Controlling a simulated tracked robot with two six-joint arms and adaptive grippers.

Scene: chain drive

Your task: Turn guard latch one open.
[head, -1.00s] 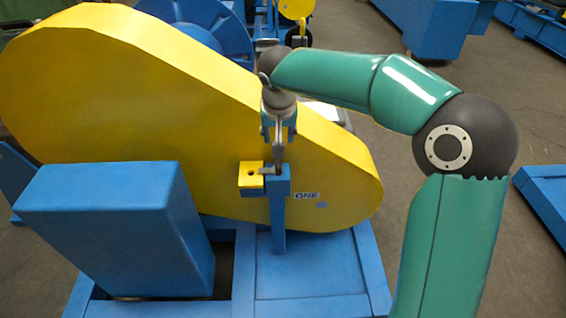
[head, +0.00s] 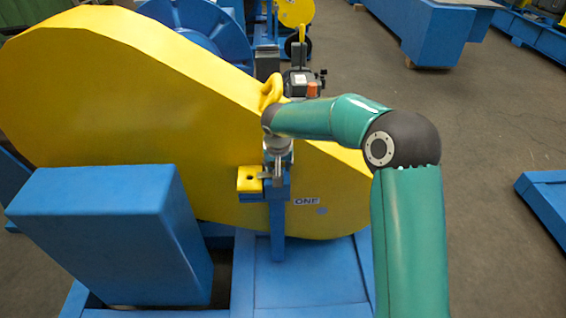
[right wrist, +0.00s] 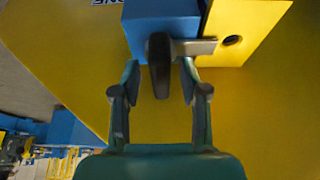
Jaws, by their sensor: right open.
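The latch labelled ONE is a grey metal bar (right wrist: 195,46) with a dark handle (right wrist: 159,68), mounted on a blue post (head: 277,222). In the right wrist view the bar reaches sideways from the post onto a yellow block (right wrist: 232,40) with a round hole; the block also shows in the head view (head: 249,181). My right gripper (right wrist: 158,78) is open, one finger on each side of the handle. A small gap shows on both sides, so I see no grip. In the head view my right wrist hides much of the latch. My left gripper is not in view.
The large yellow guard (head: 110,100) stands behind the latch, with a yellow lifting eye (head: 271,91) on top. A blue box (head: 110,235) stands at the left on the blue base frame (head: 310,272). Open floor (head: 480,130) lies to the right.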

